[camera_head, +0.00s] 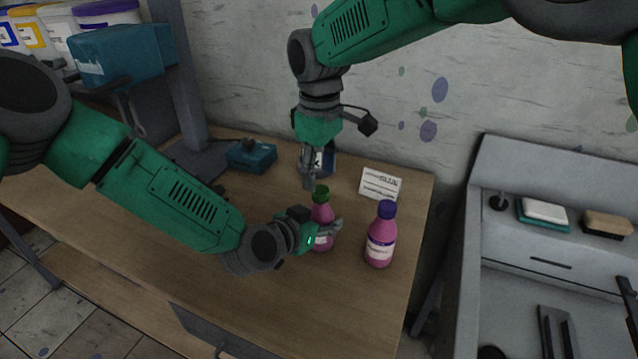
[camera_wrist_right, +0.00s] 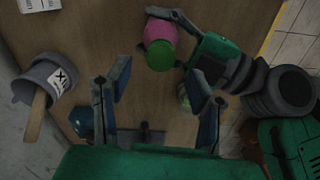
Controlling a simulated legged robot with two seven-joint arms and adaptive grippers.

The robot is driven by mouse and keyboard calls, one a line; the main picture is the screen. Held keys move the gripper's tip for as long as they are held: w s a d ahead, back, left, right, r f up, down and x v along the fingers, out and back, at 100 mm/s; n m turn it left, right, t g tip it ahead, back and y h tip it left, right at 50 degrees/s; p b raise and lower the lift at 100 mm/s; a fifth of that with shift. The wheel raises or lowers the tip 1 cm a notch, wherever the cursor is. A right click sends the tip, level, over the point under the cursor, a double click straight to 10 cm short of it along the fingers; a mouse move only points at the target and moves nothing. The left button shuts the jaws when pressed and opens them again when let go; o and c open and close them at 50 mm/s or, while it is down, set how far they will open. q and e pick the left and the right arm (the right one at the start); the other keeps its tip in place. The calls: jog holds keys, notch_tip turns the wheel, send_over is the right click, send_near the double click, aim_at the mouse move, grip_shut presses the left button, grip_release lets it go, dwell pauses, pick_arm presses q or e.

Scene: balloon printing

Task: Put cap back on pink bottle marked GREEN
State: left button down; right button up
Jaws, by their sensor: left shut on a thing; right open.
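A pink bottle (camera_head: 320,212) stands upright on the table with a green cap (camera_head: 321,192) on its top. I cannot tell how tightly the cap sits. My left gripper (camera_head: 328,236) is shut around the bottle's lower body and hides much of its label. My right gripper (camera_head: 308,180) is above and just left of the cap, pointing down, open and empty. In the right wrist view the cap (camera_wrist_right: 160,55) shows beyond the open right fingers (camera_wrist_right: 158,100), not between them, with the pink bottle (camera_wrist_right: 159,28) behind it.
A second pink bottle (camera_head: 381,246) with a blue cap stands to the right, near the table's right edge. A white card (camera_head: 381,184) stands behind it. A dark container (camera_wrist_right: 48,78) holding a wooden stick is near the wall. A teal box (camera_head: 251,157) sits at the back.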

aim_at(320, 189)
jog(key=shift+r, duration=0.35)
jog(key=shift+c, duration=0.5)
jog(key=n, duration=0.2)
jog(key=r+n, duration=0.1)
jog(key=n, duration=0.2)
jog(key=shift+s+a+r, duration=0.15)
jog(key=shift+s, duration=0.05)
jog(key=n, duration=0.2)
jog(key=r+n, duration=0.1)
jog(key=n, duration=0.1)
jog(key=r+n, duration=0.1)
jog(key=shift+w+r+n, duration=0.1)
jog(key=shift+w+n, duration=0.1)
jog(key=shift+n, duration=0.2)
jog(key=shift+f, duration=4.05)
